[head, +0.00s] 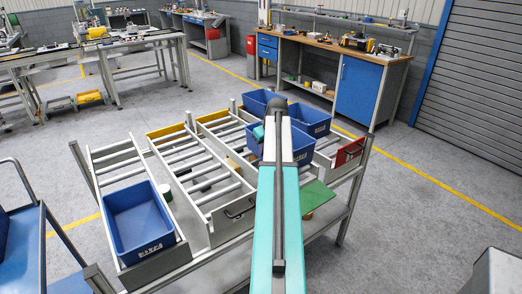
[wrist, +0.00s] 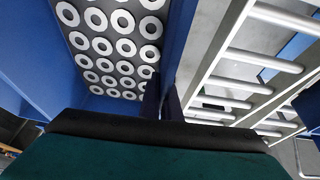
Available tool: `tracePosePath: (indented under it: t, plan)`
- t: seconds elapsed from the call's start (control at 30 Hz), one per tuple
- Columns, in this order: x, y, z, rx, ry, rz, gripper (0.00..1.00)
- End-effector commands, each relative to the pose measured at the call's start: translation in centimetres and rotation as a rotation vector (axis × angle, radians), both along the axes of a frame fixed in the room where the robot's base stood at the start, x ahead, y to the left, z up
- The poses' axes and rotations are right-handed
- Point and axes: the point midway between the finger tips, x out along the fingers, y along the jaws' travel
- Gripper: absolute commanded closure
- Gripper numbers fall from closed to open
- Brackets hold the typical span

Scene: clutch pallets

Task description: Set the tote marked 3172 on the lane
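A blue tote (head: 253,147) is at the back right of the rack, partly hidden behind my arm. In the wrist view this tote (wrist: 177,35) holds rows of grey rings. My gripper (wrist: 162,92) has its two dark fingers close together on either side of the tote's side wall, gripping it. Whether the tote rests on the rollers or hangs just above them I cannot tell. Another blue tote (head: 140,222), empty, sits at the front of the left lane (head: 120,165). The tote labels are too small to read surely.
Two more blue totes (head: 258,100) (head: 313,117) stand at the rack's back right. The middle roller lane (head: 195,165) looks clear. A green plate (head: 316,198) lies at the right front, and a red-ended lane (head: 348,152) is at the right. A blue cart (head: 22,235) stands left.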

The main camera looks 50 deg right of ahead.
Motion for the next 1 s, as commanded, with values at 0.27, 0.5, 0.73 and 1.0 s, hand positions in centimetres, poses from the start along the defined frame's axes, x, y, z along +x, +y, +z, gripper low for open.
tracePosePath:
  t: [0.27, 0.5, 0.73, 1.0]
  plan:
    - [0.0, -0.1, -1.1, -0.005, -0.003, 0.001, 1.00]
    - [0.0, -0.1, -2.1, -0.005, -0.003, 0.001, 1.00]
    - [0.1, -0.1, -2.9, -0.004, -0.002, 0.001, 1.00]
    - [0.1, -0.1, -3.1, -0.005, -0.003, 0.001, 1.00]
